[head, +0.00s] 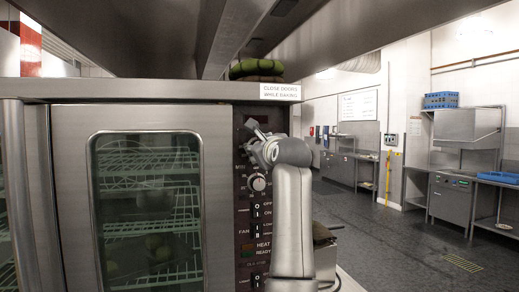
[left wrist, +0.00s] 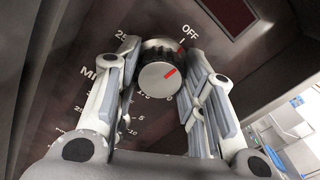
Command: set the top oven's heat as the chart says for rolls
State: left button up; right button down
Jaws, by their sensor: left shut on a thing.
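The oven (head: 150,92) fills the left of the head view. Its control panel (head: 243,205) is right of the glass door. My left gripper (head: 258,143) is at the panel's upper part and hides the upper knob there. In the left wrist view, my left gripper (left wrist: 160,58) is shut around this knob (left wrist: 157,76), one finger on each side. The knob has a black rim and silver face. Its red mark points up and right, roughly toward OFF. Some dial numbers are behind the fingers. My right gripper is out of view.
A lower knob (head: 258,183) and several switches (head: 255,212) sit below on the panel. A sign (head: 280,91) says to close doors while baking. A white board (head: 358,105) hangs on the far wall, unreadable. Open floor (head: 400,235) lies to the right.

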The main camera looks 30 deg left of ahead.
pick_arm(q)
jog(key=shift+w+f+n+b, duration=0.15)
jog(key=shift+n+b, duration=3.6)
jog(key=shift+n, duration=4.6)
jog(key=shift+s+f+n+b, duration=0.1)
jog(key=shift+n+b, duration=3.65)
jog(key=shift+n, duration=4.6)
jog(key=o, duration=1)
jog(key=shift+r, duration=0.1)
